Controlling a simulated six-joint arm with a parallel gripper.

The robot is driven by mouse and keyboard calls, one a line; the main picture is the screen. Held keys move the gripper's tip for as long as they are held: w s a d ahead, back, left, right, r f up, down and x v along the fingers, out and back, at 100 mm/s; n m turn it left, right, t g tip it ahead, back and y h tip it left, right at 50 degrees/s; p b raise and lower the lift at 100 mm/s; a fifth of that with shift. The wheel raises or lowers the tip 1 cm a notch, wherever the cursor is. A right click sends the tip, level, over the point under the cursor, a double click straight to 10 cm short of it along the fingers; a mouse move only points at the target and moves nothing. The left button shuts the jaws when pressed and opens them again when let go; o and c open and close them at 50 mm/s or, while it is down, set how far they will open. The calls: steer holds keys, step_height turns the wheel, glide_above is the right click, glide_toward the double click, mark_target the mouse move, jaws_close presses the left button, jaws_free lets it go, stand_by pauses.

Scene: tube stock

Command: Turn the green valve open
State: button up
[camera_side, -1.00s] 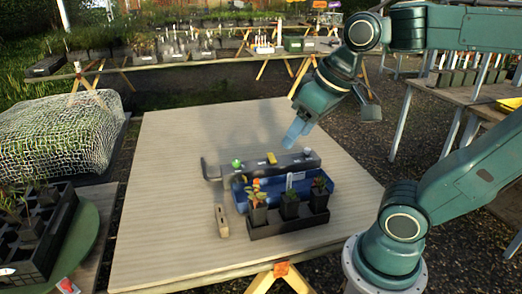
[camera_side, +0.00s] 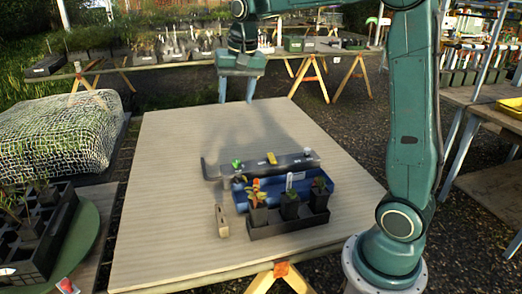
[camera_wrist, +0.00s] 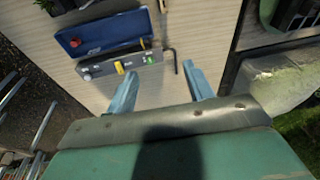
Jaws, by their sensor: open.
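The green valve (camera_side: 237,164) is a small green handle at the left end of a grey manifold bar (camera_side: 255,166) on the wooden table. In the wrist view the green valve (camera_wrist: 150,60) lies between the lines of the two fingers, near the bent pipe end. Its exact angle is too small to tell. A yellow valve (camera_side: 272,158) sits mid-bar, and a pale one (camera_side: 307,152) at the right end. My gripper (camera_side: 236,92) is open and empty, high above the far side of the table, well apart from the valves. Its blue fingers (camera_wrist: 162,70) point down.
A blue tray (camera_side: 240,201) lies in front of the bar, with a black tray (camera_side: 262,232) of potted plants before it. A small wooden tool (camera_side: 222,220) lies left of them. The table's left and far parts (camera_side: 165,190) are clear.

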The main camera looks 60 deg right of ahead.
steer(key=w+d+f+m+g, duration=0.1)
steer(key=w+d+f+m, duration=0.3)
steer(key=w+d+f, duration=0.45)
steer(key=m+g, duration=0.2)
steer(key=m, duration=0.1)
glide_above(236, 160)
step_height(236, 160, down, 10)
steer(key=r, duration=0.1)
steer(key=shift+f+y, duration=0.3)
steer(key=shift+f, duration=6.85)
steer(key=shift+c, duration=0.2)
steer(key=c, duration=0.9)
